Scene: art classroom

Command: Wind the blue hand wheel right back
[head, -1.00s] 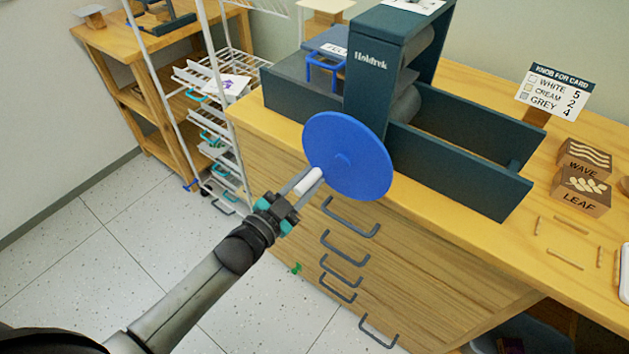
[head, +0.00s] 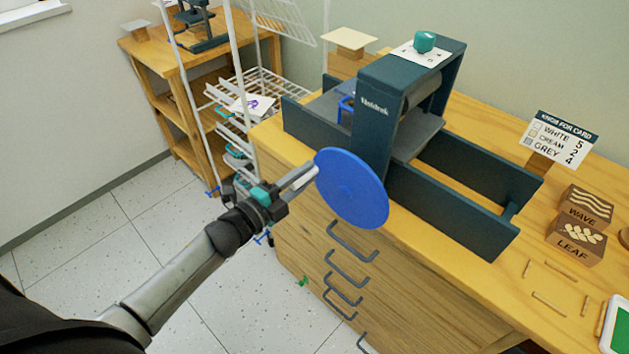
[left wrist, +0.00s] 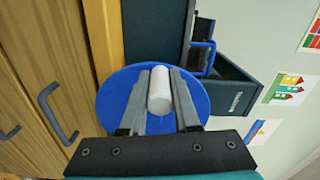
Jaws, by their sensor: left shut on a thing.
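The blue hand wheel (head: 352,190) is on the near side of the dark press (head: 375,120), which stands on the wooden cabinet. Its white handle (left wrist: 159,92) sticks out from the wheel's upper left rim in the head view. My left gripper (head: 305,178) is shut on this handle, with one finger on each side of it in the left wrist view. The grey bed (head: 418,138) of the press shows to the right of the roller. The blue frame on the bed (head: 346,108) is partly hidden behind the press upright. My right gripper is not in view.
A teal knob (head: 425,42) sits on top of the press. WAVE and LEAF blocks (head: 575,238) and a card sign (head: 560,138) stand on the right of the top. A white wire rack (head: 245,110) stands left of the cabinet. Drawer handles jut out below the wheel.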

